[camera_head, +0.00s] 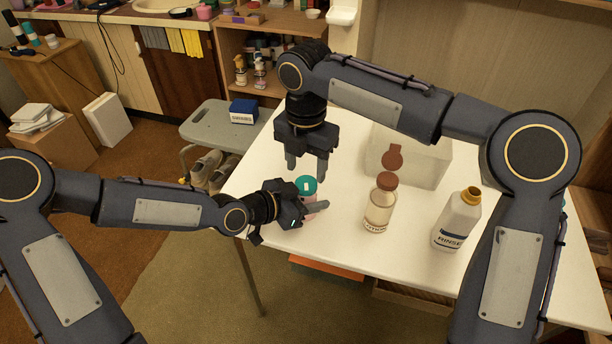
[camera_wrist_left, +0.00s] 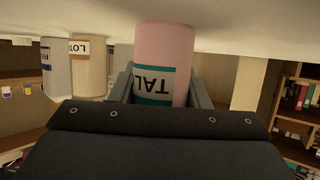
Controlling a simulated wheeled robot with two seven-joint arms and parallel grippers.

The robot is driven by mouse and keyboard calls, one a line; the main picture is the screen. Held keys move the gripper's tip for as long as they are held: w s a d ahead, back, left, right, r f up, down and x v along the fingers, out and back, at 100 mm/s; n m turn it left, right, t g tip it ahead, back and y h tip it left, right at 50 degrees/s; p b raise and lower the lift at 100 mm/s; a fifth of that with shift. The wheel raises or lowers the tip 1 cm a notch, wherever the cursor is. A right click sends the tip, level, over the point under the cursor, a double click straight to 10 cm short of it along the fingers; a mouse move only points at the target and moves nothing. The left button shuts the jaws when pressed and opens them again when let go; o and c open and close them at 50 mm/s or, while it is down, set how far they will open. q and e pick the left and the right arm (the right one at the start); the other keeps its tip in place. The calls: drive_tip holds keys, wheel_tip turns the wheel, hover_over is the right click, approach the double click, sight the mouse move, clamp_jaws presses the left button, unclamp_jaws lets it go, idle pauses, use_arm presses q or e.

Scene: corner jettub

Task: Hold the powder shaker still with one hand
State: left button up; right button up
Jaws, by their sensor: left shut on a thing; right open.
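The powder shaker is a pink bottle with a teal cap (camera_head: 306,184), standing near the left edge of the white table (camera_head: 340,245). In the left wrist view, its pink body (camera_wrist_left: 164,50) appears upside down with a teal and white label reading "TAL". My left gripper (camera_head: 309,206) is shut on the shaker, one finger on each side of its body. It hides much of the shaker in the head view. My right gripper (camera_head: 306,166) is open and empty, pointing down above and just behind the teal cap.
A clear bottle with a brown cap (camera_head: 379,208) stands right of the shaker. A white "RINSE" bottle with a yellow cap (camera_head: 457,222) stands farther right. A pale box (camera_head: 426,160) is behind them. A grey stool (camera_head: 213,127) holds a blue box (camera_head: 243,111).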

sight(306, 183)
drive_tip(key=shift+f, duration=1.9)
drive_tip(key=c, duration=0.7)
drive_tip(key=m, duration=0.4)
drive_tip(key=shift+m, duration=0.3)
drive_tip(key=o, duration=0.7)
drive_tip(key=shift+r, duration=0.15)
